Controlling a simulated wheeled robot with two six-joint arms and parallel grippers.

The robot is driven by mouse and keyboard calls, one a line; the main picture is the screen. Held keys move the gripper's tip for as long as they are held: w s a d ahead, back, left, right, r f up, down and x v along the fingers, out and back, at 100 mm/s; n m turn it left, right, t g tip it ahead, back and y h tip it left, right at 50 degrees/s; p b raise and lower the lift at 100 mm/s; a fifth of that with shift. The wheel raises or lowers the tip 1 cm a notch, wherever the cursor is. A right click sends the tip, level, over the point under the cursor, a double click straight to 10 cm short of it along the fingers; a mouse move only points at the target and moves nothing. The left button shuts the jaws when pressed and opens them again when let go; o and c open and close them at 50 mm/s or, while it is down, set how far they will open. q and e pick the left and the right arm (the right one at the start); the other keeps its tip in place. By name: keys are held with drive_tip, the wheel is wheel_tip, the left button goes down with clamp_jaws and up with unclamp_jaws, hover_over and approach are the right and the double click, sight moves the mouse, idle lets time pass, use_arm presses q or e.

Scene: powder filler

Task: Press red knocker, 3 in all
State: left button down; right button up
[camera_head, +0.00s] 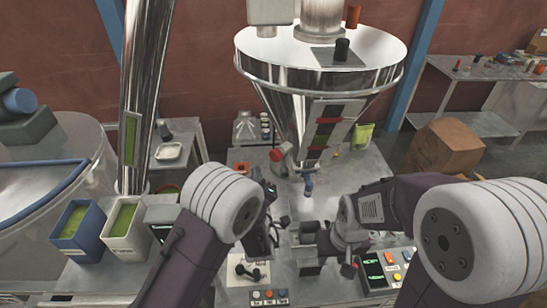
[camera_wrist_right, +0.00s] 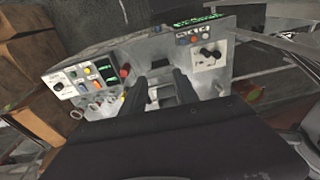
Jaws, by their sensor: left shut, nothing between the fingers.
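The red knocker (camera_head: 277,155) appears as a small red cap on a grey body at the lower left of the shiny hopper cone (camera_head: 290,105). My left gripper (camera_head: 274,236) is shut and empty, below the knocker in the head view and apart from it. The forearm partly hides its fingers. My right gripper shows in the right wrist view (camera_wrist_right: 161,82), with its two dark fingers apart and nothing between them, facing the control panels. In the head view its fingers are hard to make out. The knocker cannot be made out in the right wrist view.
A control panel with coloured buttons (camera_head: 390,262) stands at the lower right. Another panel with a black knob (camera_head: 250,271) is at the front. Blue (camera_head: 78,232) and white (camera_head: 125,228) bins of green powder stand left. A cardboard box (camera_head: 446,147) is at right.

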clamp_jaws()
idle(1.7)
